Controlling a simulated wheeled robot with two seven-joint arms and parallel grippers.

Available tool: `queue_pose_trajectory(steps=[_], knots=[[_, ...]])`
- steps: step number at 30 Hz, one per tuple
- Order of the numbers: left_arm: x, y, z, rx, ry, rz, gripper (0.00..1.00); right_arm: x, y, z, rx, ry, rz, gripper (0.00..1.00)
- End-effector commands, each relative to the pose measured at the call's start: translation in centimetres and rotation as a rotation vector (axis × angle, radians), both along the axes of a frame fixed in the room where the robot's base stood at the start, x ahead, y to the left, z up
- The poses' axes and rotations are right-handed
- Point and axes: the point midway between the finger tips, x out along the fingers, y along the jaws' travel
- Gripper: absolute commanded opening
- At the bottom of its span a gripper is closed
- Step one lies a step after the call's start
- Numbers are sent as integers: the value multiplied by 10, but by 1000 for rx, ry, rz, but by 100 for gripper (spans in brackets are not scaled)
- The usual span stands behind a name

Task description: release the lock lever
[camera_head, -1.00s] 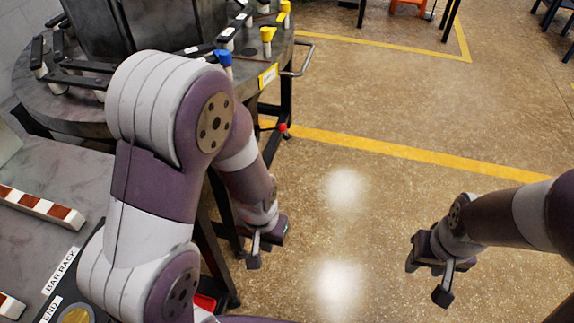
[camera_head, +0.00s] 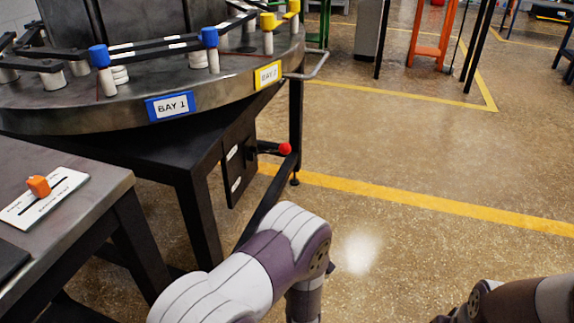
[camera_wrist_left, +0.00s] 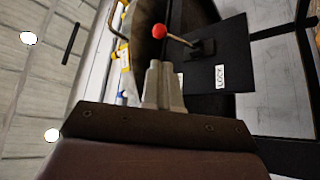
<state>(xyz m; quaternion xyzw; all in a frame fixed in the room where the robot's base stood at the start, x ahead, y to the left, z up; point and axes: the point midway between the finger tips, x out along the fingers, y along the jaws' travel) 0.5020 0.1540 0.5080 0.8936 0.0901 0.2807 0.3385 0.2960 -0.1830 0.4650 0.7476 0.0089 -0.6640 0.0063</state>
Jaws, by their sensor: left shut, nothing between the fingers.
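The lock lever (camera_head: 285,149) has a red ball knob on a dark stem and sticks out to the right from a black panel (camera_head: 238,160) under the round table. In the left wrist view, the red knob (camera_wrist_left: 159,30) and its grey rod (camera_wrist_left: 181,41) stand just beyond the fingertips, beside a LOCK label (camera_wrist_left: 220,77). My left gripper (camera_wrist_left: 164,66) is shut and empty, with a gap to the knob. In the head view it is hidden by my left arm. My right arm is at the bottom right, its gripper mostly cut off by the frame.
The round table (camera_head: 130,113) carries black bars on posts with blue and yellow caps. A metal handle (camera_head: 312,66) juts from its right rim. A bench (camera_head: 95,190) at left holds an orange knob (camera_head: 38,185) on a white plate. The floor to the right is open.

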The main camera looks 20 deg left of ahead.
Motion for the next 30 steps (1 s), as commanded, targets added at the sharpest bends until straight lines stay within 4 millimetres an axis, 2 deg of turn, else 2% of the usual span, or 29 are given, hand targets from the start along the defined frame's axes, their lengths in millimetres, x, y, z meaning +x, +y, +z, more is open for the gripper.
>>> queue_pose_trajectory(steps=[2, 15, 21, 30], knots=[[11, 6, 9, 1, 3, 3, 0, 0, 0, 9, 0, 0, 0, 43], [86, 37, 41, 0, 0, 2, 0, 0, 0, -31, 0, 0, 0, 43], [104, 44, 53, 1, 3, 0, 0, 0, 0, -39, 0, 0, 0, 43], [107, 45, 56, 1, 5, 0, 0, 0, 0, -39, 0, 0, 0, 43]])
